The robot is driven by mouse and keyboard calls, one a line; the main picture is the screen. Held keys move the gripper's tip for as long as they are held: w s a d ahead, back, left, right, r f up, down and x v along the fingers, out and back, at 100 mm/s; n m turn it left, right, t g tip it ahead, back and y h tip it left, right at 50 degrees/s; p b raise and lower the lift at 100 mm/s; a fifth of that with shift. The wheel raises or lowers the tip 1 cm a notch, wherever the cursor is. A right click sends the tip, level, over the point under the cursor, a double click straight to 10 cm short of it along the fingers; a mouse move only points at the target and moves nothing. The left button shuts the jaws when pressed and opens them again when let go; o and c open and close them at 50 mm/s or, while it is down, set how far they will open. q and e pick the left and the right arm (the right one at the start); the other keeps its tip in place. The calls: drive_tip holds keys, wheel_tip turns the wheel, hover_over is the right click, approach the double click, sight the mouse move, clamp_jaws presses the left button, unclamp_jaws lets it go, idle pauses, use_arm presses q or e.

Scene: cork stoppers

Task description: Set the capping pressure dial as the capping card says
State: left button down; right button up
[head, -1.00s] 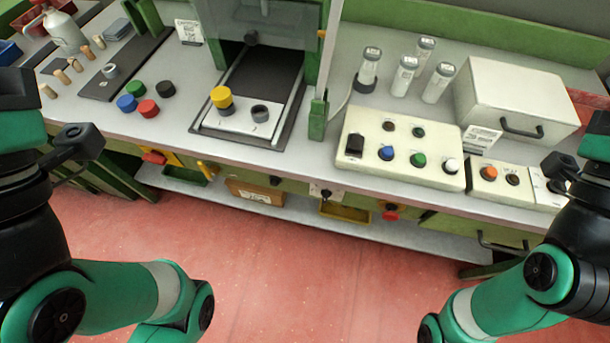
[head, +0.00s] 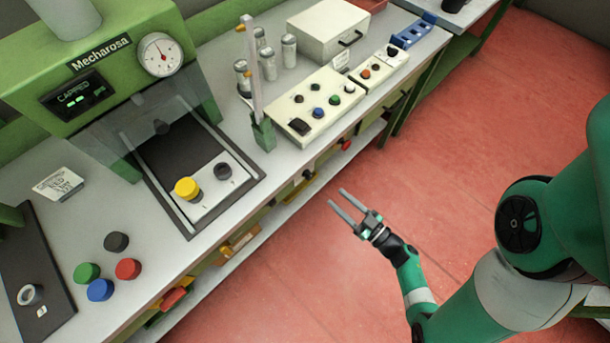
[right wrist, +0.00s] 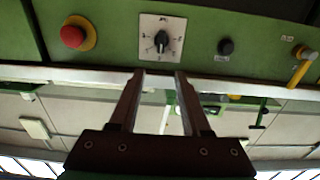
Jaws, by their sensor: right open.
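The dial (right wrist: 162,43) is a black knob on a white square plate with marks around it, on the green front panel. In the right wrist view it lies just beyond my right gripper (right wrist: 159,75), roughly in line with the gap between the fingers. The plate's lettering is too small to read. In the head view my right gripper (head: 337,197) is open and empty, in front of the bench and apart from it. A white card (head: 60,184) with dark print stands at the bench's left; its text is not clearly legible. My left gripper is not in view.
Beside the dial are a red mushroom button (right wrist: 73,36), a black knob (right wrist: 226,47) and a yellow handle (right wrist: 301,66). The green press (head: 100,75) has a gauge (head: 160,54). Above the panel is a button box (head: 318,103). The red floor is clear.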

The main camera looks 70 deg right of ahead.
sight(311, 175)
drive_tip(key=b+x, duration=0.4)
drive_tip(key=x, duration=0.7)
drive_tip(key=shift+w+b, duration=0.3)
drive_tip(key=shift+w, duration=0.05)
drive_tip(key=shift+d, duration=0.1)
drive_tip(key=c, duration=0.7)
drive_tip(key=shift+s, duration=0.1)
clamp_jaws()
drive_tip(key=shift+f, duration=0.1)
